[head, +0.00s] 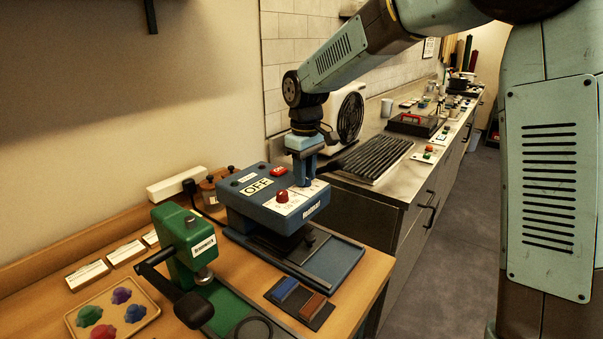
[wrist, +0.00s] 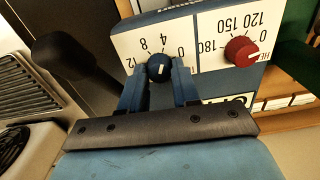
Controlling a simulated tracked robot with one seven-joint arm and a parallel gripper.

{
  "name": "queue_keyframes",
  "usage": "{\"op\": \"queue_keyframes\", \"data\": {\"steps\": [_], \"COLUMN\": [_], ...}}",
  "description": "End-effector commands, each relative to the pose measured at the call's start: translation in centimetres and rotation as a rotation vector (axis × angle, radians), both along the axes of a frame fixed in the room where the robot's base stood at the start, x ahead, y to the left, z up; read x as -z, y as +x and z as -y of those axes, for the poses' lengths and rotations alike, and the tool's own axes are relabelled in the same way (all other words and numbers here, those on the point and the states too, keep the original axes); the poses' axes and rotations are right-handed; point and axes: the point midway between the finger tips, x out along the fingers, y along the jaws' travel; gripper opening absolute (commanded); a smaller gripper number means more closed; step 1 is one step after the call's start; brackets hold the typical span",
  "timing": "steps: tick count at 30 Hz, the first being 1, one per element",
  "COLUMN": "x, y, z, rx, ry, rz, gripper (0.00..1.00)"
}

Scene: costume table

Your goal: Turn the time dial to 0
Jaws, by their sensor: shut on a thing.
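The time dial (wrist: 158,67) is a small dark knob with a short white pointer line, on a white scale plate marked 0, 4, 8 and 12. In the wrist view the pointer line runs roughly up and down the picture; I cannot tell exactly which mark it meets. My gripper (wrist: 159,83) is shut on the dial, a finger on each side. In the head view my gripper (head: 304,183) reaches down onto the top of the blue heat press (head: 240,204), and its fingers hide the dial.
The red heat dial (head: 282,197) sits close beside my fingers and also shows in the wrist view (wrist: 241,51). An OFF display (head: 257,187) and red button (head: 279,171) are on the press top. A green press (head: 180,235) stands at left. A black handle (wrist: 62,57) lies near.

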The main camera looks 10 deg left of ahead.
Motion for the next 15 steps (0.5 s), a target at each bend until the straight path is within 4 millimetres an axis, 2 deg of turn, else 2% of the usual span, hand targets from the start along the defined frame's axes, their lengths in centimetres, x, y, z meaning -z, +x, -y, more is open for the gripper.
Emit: {"op": "queue_keyframes", "data": {"steps": [15], "x": [-0.02], "y": [0.30], "z": [0.39], "rx": [0.493], "ry": [-0.001], "rz": [0.004], "gripper": [0.00]}}
